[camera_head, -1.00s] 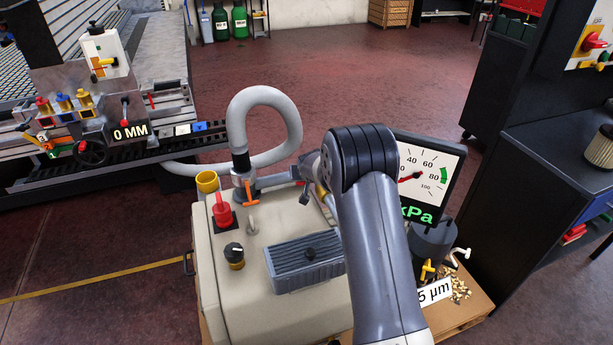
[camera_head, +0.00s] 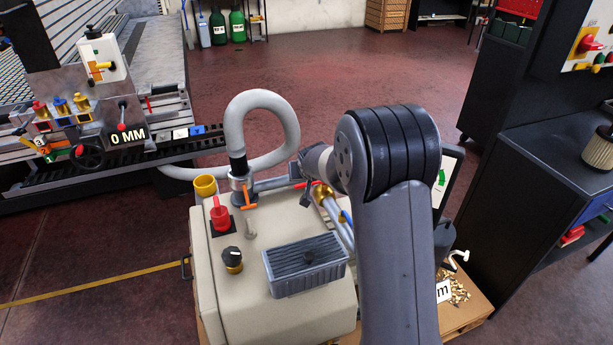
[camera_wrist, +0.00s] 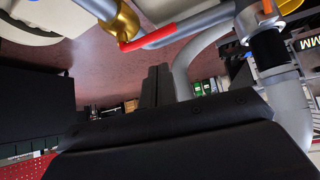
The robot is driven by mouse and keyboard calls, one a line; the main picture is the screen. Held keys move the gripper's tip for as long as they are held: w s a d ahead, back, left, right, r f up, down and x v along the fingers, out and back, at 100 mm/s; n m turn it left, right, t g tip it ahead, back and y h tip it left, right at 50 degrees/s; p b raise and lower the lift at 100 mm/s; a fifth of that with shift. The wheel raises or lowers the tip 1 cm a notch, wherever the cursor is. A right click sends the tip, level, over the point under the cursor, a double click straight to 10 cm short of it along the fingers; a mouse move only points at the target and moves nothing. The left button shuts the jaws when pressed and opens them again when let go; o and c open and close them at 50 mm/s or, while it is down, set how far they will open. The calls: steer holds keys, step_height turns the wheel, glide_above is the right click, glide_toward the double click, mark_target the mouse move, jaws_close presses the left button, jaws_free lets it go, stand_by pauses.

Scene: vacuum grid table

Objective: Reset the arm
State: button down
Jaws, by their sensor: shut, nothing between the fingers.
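My arm (camera_head: 395,230) rises from the bottom of the head view, its large dark joint in front of the pump. Its far end bends left behind that joint, and my gripper's fingers are not clearly visible there. In the wrist view my gripper (camera_wrist: 166,78) shows as a black body with two dark fingers close together. It is shut and empty. The grey hose (camera_wrist: 190,62) and a pipe with a red lever (camera_wrist: 160,37) appear beyond it; I cannot tell how far apart they are from the fingers.
The beige pump unit (camera_head: 225,290) carries a red knob (camera_head: 219,214), a grey ribbed box (camera_head: 305,262) and a looped grey hose (camera_head: 235,120). A grid-table machine (camera_head: 105,110) stands left. A black cabinet (camera_head: 550,165) stands right. Open floor (camera_head: 330,70) lies behind.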

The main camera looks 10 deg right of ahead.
steer(key=shift+s+r, duration=0.2)
steer(key=shift+w+f, duration=0.1)
steer(key=x, duration=1)
steer(key=shift+w+f, duration=0.25)
steer(key=shift+s+r, duration=0.1)
